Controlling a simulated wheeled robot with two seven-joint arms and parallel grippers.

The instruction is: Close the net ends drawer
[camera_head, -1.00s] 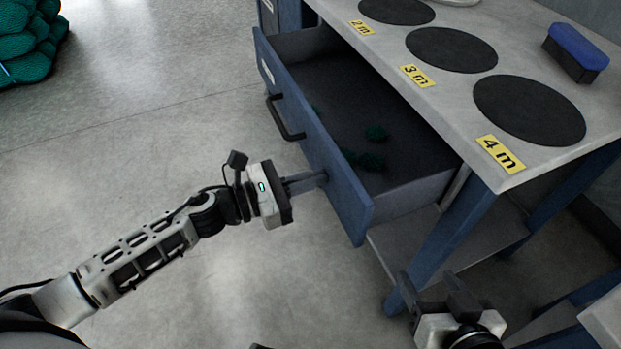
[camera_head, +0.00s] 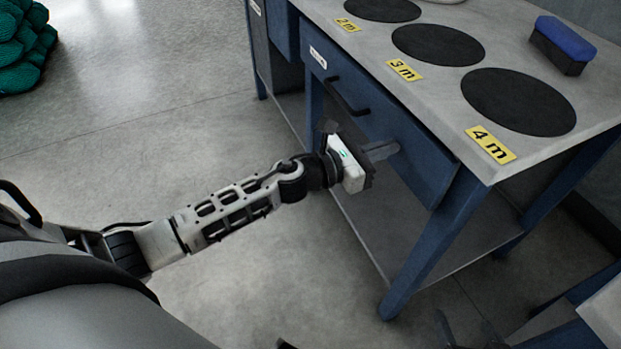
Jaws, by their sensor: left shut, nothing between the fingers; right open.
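The blue drawer (camera_head: 425,165) is in the workbench, with its front close against the bench and no inside showing. Its front carries a dark bar handle (camera_head: 347,97) and a small white label (camera_head: 318,57) whose text I cannot read. My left gripper (camera_head: 394,148) is shut and empty, its fingertips at the drawer front, to the right of and below the handle. My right gripper (camera_head: 458,330) is open and empty at the bottom edge, low in front of the bench and partly cut off.
The workbench top (camera_head: 435,100) bears black round mats (camera_head: 518,101) with yellow length labels and a blue-topped brush (camera_head: 562,45). A lower shelf (camera_head: 375,230) and bench leg (camera_head: 425,255) stand below. Green net bundles (camera_head: 20,50) lie at far left. The floor between is clear.

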